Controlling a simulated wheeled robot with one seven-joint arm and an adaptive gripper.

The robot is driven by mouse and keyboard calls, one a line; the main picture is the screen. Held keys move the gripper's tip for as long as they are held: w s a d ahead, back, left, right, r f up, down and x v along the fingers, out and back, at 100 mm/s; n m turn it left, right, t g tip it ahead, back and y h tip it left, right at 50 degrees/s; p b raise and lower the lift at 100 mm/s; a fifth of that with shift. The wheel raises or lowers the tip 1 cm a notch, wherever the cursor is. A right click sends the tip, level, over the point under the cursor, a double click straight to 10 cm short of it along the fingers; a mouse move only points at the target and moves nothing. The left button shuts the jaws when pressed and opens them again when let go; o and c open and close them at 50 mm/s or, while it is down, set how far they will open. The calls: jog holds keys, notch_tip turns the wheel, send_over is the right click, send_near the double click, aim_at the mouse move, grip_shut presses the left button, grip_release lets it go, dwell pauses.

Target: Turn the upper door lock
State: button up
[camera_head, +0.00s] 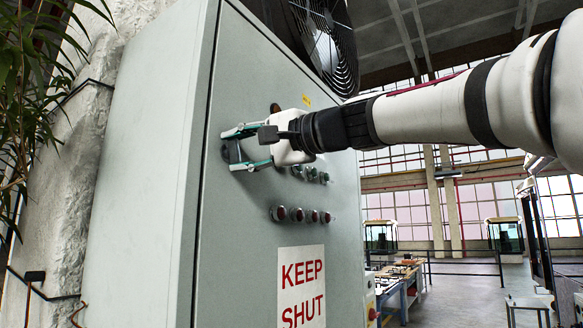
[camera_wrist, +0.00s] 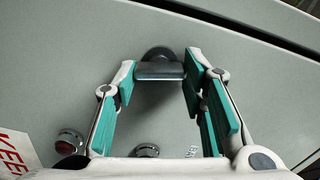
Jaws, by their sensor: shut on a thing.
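The upper door lock (camera_wrist: 160,68) is a dark round boss with a flat grey bar handle on the grey cabinet door. It also shows in the head view (camera_head: 234,152), close to the door's left edge. My gripper (camera_head: 231,150) reaches it from the right, with one teal-padded finger above and one below. In the wrist view my gripper (camera_wrist: 160,73) has its fingertips at the two ends of the bar, shut on it. The fingers cover part of the lock in the head view.
The cabinet door (camera_head: 240,240) carries rows of buttons and red lamps (camera_head: 300,215) below my gripper, and a KEEP SHUT sign (camera_head: 301,287). A fan (camera_head: 325,45) stands above and behind. A plant (camera_head: 40,90) hangs at the far left.

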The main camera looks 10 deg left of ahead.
jog(key=shift+m+p, duration=0.5)
jog(key=shift+m, duration=0.8)
jog(key=shift+f+m, duration=0.1)
jog(key=shift+m, duration=0.2)
jog(key=o, duration=1.2)
jog(key=shift+c, duration=0.2)
jog(key=v, duration=1.2)
